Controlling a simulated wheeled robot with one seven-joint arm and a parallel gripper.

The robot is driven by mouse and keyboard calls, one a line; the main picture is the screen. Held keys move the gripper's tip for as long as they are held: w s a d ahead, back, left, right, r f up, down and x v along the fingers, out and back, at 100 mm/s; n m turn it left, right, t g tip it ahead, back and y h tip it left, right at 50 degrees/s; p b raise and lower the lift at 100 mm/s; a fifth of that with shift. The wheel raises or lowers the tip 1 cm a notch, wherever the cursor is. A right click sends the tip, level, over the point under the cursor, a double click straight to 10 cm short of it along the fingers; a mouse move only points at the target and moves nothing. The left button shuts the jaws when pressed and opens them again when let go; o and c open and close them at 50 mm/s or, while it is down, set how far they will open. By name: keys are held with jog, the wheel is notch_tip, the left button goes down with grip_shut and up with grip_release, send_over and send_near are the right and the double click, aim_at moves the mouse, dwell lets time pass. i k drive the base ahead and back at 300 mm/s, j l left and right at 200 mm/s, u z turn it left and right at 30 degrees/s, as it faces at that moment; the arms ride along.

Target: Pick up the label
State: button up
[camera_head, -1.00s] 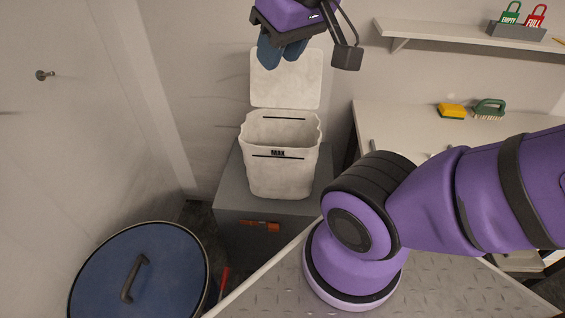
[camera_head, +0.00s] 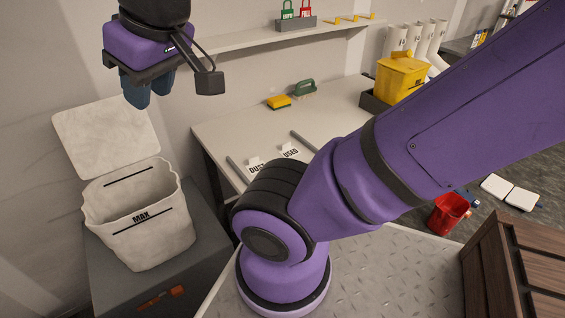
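Which label is meant is not clear from the view. Two white cards lie on the bench top, one marked DUST (camera_head: 256,167) and one that seems to read USED (camera_head: 291,152); my arm partly covers the area around them. A green tag (camera_head: 288,11) and a red tag (camera_head: 306,12) stand in a grey holder (camera_head: 296,24) on the wall shelf. My gripper (camera_head: 150,90) hangs high at the upper left, near the raised bin lid and apart from the cards and tags. Its blue fingers are close together, and the gap between them is not clear.
A red bucket (camera_head: 446,214) and wooden crate (camera_head: 510,265) are at right.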

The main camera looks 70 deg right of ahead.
aim_at(255, 165)
jog(key=l+z, duration=0.2)
jog(key=z, duration=1.1)
jog(key=k+l+z, duration=0.1)
jog(key=l+z, duration=0.15)
jog(key=z, duration=0.15)
jog(key=l+z, duration=0.25)
jog(key=z, duration=0.2)
jog(key=l+z, duration=0.4)
jog(key=j+u, duration=0.1)
jog(key=u, duration=1.55)
jog(key=i+j+z, duration=0.25)
jog(key=z, duration=0.3)
jog(key=i+j, duration=0.05)
